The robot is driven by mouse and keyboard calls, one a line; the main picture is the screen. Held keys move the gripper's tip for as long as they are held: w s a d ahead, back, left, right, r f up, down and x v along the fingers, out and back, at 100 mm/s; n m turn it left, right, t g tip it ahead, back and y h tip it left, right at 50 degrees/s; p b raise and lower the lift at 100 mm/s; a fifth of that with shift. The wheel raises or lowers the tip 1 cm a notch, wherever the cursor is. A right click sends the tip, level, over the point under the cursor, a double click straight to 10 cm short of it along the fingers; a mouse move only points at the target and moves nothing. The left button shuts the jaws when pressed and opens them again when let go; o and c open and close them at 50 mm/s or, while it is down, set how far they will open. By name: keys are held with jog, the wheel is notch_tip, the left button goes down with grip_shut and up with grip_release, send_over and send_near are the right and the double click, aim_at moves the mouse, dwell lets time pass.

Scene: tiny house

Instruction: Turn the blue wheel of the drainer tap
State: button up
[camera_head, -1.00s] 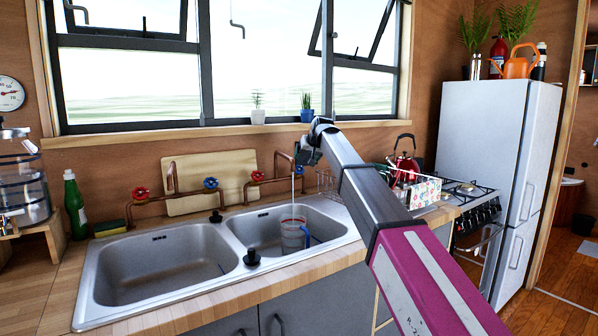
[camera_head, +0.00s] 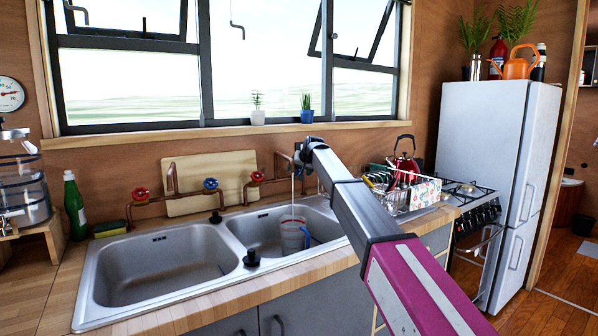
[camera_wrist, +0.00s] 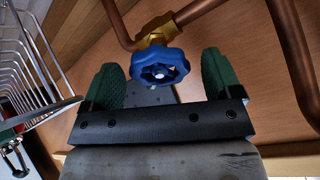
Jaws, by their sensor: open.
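The blue wheel (camera_wrist: 160,67) of the drainer tap sits on a brass valve (camera_wrist: 158,30) on copper pipe in the wrist view. My gripper (camera_wrist: 162,80) is open, with one green finger on each side of the wheel; the wheel lies between them, and gaps show on both sides. In the head view my gripper (camera_head: 302,158) is at the wall right of the copper taps, and my arm hides this wheel there. A thin stream of water (camera_head: 293,188) falls into a cup (camera_head: 292,236) in the right basin.
Two red wheels (camera_head: 140,194) and another blue wheel (camera_head: 211,184) are on the pipes to the left. A dish drainer (camera_head: 415,195) with dishes stands right of the sink; its wire rack (camera_wrist: 35,60) is close to my gripper's left. A copper pipe (camera_wrist: 295,60) runs on its right.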

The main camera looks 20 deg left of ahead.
jog(key=shift+w+a+f, duration=0.15)
jog(key=shift+w+f, duration=0.05)
jog(key=shift+f, duration=0.05)
jog(key=c, duration=0.9)
jog(key=shift+m, duration=0.4)
jog(key=m, duration=0.2)
jog(key=shift+m+h, duration=0.7)
jog(key=shift+m, duration=1.5)
